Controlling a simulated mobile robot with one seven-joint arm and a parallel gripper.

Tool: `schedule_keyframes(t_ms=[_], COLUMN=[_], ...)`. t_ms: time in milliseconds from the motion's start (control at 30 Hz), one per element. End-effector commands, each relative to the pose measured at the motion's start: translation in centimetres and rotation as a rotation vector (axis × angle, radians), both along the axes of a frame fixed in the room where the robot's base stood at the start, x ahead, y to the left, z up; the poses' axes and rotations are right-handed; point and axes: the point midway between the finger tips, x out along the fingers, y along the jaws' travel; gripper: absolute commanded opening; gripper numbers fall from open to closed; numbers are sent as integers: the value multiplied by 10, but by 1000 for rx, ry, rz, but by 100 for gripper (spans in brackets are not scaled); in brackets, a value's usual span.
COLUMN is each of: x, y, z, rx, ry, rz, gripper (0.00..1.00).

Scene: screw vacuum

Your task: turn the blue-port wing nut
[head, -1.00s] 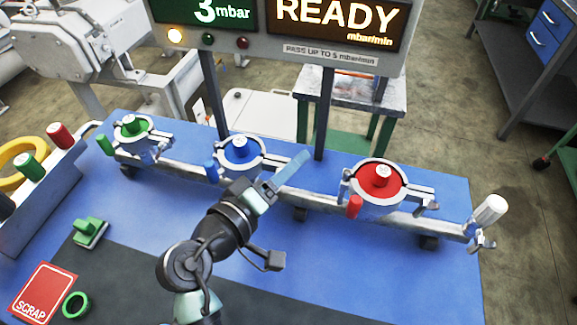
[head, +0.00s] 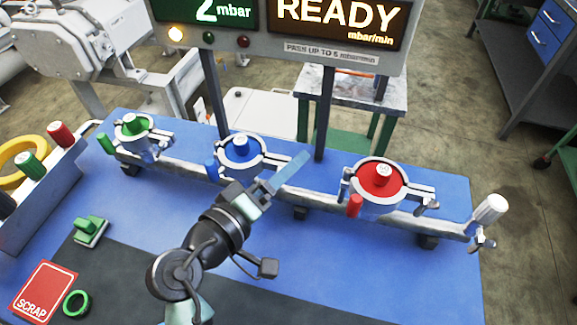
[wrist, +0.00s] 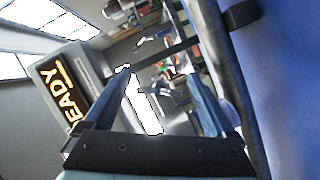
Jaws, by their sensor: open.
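The blue port (head: 240,147) is a blue-capped flange in a grey ring clamp, on the pipe along the back of the blue table. A blue handle (head: 211,168) stands at its left. My gripper (head: 300,158) is just right of the blue port, its blue-grey finger pointing up and right across the clamp's right side. The blue-port wing nut cannot be made out behind the finger. In the wrist view my gripper (wrist: 158,75) has its two fingers wide apart with nothing between them.
The red port (head: 381,178) is to the right, with a wing nut (head: 427,206) on its right side. The green port (head: 134,127) is to the left. A white-capped valve (head: 490,208) ends the pipe. The display (head: 340,22) reads READY above.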

Motion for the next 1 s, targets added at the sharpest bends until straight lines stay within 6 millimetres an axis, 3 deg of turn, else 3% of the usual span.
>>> schedule_keyframes(t_ms=[300, 500, 1000], x=[-55, -79, -88], y=[44, 62, 68], z=[13, 20, 22], rx=[1, 1, 1], ry=[0, 0, 1], rz=[5, 4, 0], gripper=[90, 90, 90])
